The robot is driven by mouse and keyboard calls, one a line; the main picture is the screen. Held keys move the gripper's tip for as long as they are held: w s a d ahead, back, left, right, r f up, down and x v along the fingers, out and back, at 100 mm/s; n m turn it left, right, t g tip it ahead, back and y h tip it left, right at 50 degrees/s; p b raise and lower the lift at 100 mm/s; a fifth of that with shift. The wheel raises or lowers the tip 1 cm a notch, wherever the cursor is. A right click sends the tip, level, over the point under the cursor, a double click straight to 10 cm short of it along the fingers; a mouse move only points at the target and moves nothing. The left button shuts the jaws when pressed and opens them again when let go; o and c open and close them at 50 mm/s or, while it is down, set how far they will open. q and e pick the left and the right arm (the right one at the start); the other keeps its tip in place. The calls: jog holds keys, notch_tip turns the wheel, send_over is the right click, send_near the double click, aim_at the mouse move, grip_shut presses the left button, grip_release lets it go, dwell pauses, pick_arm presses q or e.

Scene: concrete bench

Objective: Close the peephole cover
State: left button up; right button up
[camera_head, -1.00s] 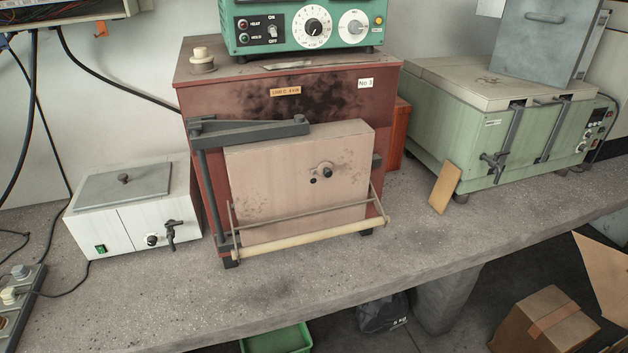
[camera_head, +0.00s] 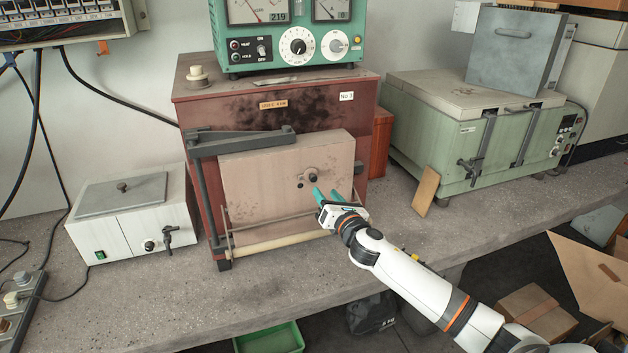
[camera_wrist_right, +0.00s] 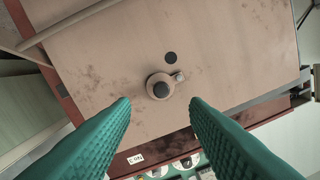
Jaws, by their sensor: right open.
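The peephole cover (camera_head: 309,173) is a small round disc with a dark knob on the beige door (camera_head: 252,180) of the red furnace. In the right wrist view the cover (camera_wrist_right: 160,87) sits beside a small pivot screw (camera_wrist_right: 179,76). The dark peephole (camera_wrist_right: 170,57) is uncovered, apart from the disc; it also shows in the head view (camera_head: 301,184). My right gripper (camera_head: 326,193) is open with teal fingers, just in front of the door, below and right of the cover. In the wrist view the cover appears between its fingertips (camera_wrist_right: 160,102), with no visible contact.
A bar handle (camera_head: 275,243) runs across the door's lower front. A green instrument (camera_head: 290,40) stands on the furnace (camera_head: 195,110). A small tan board (camera_head: 425,192) leans on the green oven (camera_head: 450,150) at right.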

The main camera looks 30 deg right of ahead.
aim_at(314, 180)
pick_arm(q)
jog(key=shift+s+a+r+p, duration=0.1)
jog(key=shift+s+r+p, duration=0.3)
jog(key=shift+s+r, duration=0.1)
pick_arm(e)
jog(key=w, duration=0.2)
jog(key=w+d, duration=0.1)
jog(key=w, duration=0.4)
jog(key=shift+w+d, duration=0.15)
jog(key=shift+w, duration=0.15)
grip_shut()
